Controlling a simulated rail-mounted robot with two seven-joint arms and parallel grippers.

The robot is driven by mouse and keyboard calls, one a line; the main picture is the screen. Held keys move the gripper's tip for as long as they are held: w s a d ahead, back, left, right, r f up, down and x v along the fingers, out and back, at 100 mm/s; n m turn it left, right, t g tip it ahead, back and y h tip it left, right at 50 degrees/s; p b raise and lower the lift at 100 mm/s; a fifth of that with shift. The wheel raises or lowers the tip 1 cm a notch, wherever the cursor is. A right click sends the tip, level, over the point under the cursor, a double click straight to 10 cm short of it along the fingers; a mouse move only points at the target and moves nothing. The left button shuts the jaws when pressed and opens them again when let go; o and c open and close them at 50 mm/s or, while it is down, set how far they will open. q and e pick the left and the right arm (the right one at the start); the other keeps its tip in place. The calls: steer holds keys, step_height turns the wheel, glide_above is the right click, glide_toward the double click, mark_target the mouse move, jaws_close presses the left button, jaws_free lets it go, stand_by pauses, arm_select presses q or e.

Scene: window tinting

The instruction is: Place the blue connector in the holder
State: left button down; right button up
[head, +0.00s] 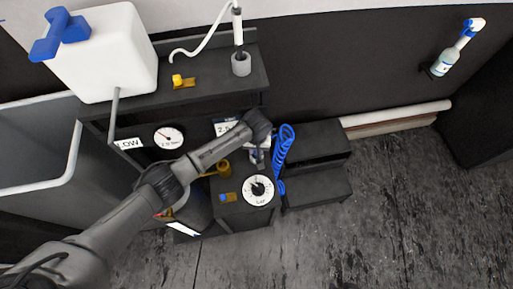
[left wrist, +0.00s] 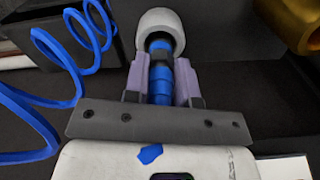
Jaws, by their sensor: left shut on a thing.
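The blue connector (left wrist: 160,80) is held upright in the left wrist view between the two pale purple fingers of my left gripper (left wrist: 160,85). A dark band rings its middle. The holder, a pale grey round cup (left wrist: 160,20), is straight ahead of the connector. The connector's far end overlaps the cup's opening; I cannot tell whether it is inside or just in front of it. In the head view my left gripper (head: 257,155) is in front of the dark cabinet, and its wrist hides most of the connector and holder. My right gripper is not in view.
A blue coiled hose (head: 283,148) hangs right of the gripper. A round dial (head: 258,190) and a small blue-capped brass valve (head: 225,197) are below it. A white tank (head: 105,50) stands on the shelf (head: 205,92). Dark steps (head: 318,185) are on the right.

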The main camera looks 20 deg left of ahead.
arm_select(q)
steer(key=c, duration=0.9)
jaws_free()
steer(key=shift+f, duration=0.15)
steer(key=shift+c, duration=0.2)
step_height(320, 180, up, 10)
steer(key=p, duration=0.3)
steer(key=shift+r+p, duration=0.2)
steer(key=shift+p, duration=0.1)
steer(key=shift+r, duration=1)
